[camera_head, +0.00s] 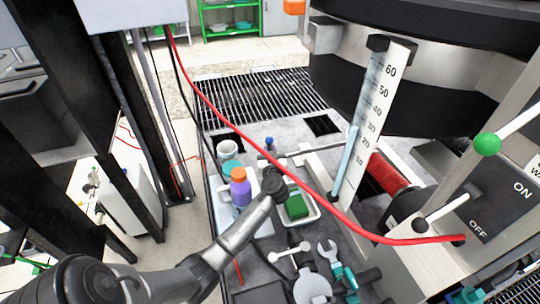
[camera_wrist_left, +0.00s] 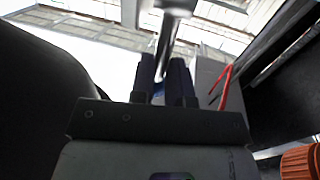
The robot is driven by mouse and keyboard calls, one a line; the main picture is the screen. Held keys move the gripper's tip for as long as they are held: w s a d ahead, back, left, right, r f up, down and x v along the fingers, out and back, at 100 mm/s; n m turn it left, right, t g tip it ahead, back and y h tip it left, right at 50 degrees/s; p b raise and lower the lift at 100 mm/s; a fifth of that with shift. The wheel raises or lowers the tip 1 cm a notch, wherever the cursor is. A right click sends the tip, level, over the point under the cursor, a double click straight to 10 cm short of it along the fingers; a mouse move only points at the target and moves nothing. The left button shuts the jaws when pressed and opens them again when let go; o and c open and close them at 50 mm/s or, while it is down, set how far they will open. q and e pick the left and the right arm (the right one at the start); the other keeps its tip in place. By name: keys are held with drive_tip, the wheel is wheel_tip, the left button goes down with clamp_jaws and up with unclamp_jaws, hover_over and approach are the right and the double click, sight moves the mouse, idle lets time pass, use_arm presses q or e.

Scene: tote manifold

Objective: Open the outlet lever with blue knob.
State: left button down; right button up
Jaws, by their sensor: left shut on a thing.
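The blue knob (camera_head: 269,142) of the outlet lever shows just beyond my left gripper (camera_head: 271,160) in the head view. In the left wrist view a silvery rod (camera_wrist_left: 167,45) comes down between the two dark fingertips (camera_wrist_left: 164,72), and a bit of blue (camera_wrist_left: 158,91) shows between the fingers. My left gripper is shut on the outlet lever at its knob end. My wrist hides part of the lever in the head view. My right gripper is not in view.
A tray with a green block (camera_head: 297,206), a purple bottle with an orange cap (camera_head: 239,188) and tools such as a wrench (camera_head: 328,251) lie close to my left arm. A scale and an ON/OFF panel (camera_head: 495,205) stand right.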

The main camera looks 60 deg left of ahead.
use_arm(q)
drive_tip(key=shift+r, duration=0.25)
drive_tip(key=c, duration=1.5)
unclamp_jaws()
drive_tip(key=o, duration=0.4)
drive_tip(key=shift+f, duration=0.15)
drive_tip(key=p+v, duration=0.1)
drive_tip(key=v, duration=0.6)
drive_tip(key=shift+d, duration=0.25)
drive_tip(key=shift+s, duration=0.1)
